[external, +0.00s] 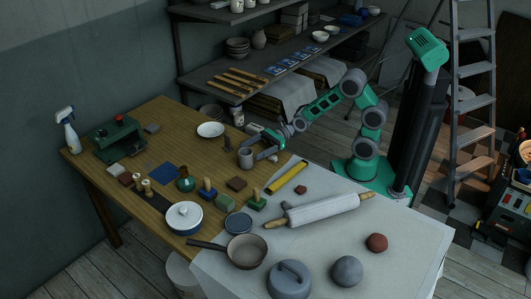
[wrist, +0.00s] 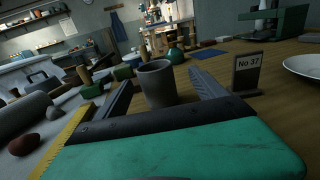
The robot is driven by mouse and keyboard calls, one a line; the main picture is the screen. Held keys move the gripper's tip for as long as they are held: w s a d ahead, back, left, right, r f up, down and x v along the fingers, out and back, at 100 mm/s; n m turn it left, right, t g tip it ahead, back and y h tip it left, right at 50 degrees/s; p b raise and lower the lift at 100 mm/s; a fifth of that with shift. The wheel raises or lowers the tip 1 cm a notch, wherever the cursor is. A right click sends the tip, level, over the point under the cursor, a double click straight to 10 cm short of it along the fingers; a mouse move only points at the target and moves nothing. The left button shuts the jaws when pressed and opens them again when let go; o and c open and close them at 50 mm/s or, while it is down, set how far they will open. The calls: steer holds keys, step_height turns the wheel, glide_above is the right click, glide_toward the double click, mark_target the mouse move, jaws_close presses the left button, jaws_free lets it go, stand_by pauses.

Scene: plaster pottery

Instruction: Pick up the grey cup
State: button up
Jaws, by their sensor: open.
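The grey cup (external: 246,158) stands upright on the wooden table, near its right edge. In the wrist view the grey cup (wrist: 156,83) stands between and slightly beyond my two fingers. My gripper (external: 257,152) is open at table height, its fingers pointing left toward the cup. In the wrist view my gripper (wrist: 165,90) has one finger on each side of the cup, with gaps visible. I cannot tell whether either finger touches it.
A "No 37" card (wrist: 246,72) stands right of the cup, with a white plate (external: 211,129) beyond it. Several blocks and stamps are on the near side.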

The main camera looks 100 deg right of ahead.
mark_target(240, 157)
steer(key=b+x, duration=0.1)
steer(key=x, duration=0.3)
steer(key=b+x, duration=0.1)
steer(key=x, duration=0.2)
steer(key=shift+w+a+r, duration=0.1)
steer(key=shift+a, duration=0.4)
steer(key=c, duration=1.6)
